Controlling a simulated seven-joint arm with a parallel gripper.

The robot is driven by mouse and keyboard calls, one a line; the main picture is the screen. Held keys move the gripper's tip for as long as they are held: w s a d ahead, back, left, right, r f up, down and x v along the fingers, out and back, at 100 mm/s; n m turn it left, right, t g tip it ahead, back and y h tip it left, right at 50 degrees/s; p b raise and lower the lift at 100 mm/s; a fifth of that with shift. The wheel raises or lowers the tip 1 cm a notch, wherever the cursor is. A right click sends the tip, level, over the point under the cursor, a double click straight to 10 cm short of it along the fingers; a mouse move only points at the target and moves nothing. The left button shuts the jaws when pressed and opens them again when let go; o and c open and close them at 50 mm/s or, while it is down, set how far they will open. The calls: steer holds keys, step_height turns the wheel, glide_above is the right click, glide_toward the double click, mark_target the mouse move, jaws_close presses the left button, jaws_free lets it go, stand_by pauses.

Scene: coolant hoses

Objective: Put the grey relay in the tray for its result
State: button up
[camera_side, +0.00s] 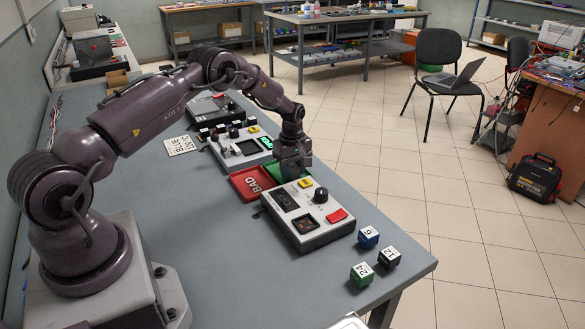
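My gripper (291,176) points down over the trays, between the two test boxes. Its fingertips are small and dark here, so I cannot tell whether it is open or holds something. The red tray (246,183) marked BAD lies to its left. A green tray (274,171) lies behind and beside the gripper, mostly hidden by it. I cannot make out the grey relay; it may be hidden by the gripper. The near test box (325,228) has a black knob, a yellow button, a red button and a dark square recess. The far test box (228,160) shows a lit green display.
A blue cube (368,237) marked 6, a black cube (389,257) marked 12 and a green cube (361,274) marked 24 stand near the bench's front right corner. A printed card (181,145) lies left of the far box. The bench (215,260) is clear left of the near box.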

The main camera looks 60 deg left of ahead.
steer(key=o, duration=0.4)
step_height(320, 180, up, 12)
step_height(320, 180, up, 12)
steer(key=m+t, duration=0.1)
steer(key=m, duration=0.3)
glide_above(293, 167)
steer(key=s+d, duration=0.3)
steer(key=d, duration=0.4)
steer(key=s+d+r+m+t, duration=0.2)
steer(key=s+d+r+m, duration=0.3)
steer(key=s+d+r, duration=0.3)
steer(key=shift+s+d+r+m+t, duration=0.4)
steer(key=shift+s+d+m, duration=1.05)
steer(key=shift+s, duration=1.55)
steer(key=shift+s+d+r+m+t, duration=0.15)
steer(key=shift+s+d+m+t, duration=0.3)
steer(key=shift+s+d+m, duration=1.8)
steer(key=shift+s+d+r+m+t, duration=0.4)
steer(key=shift+s+m, duration=0.4)
steer(key=shift+s, duration=2.95)
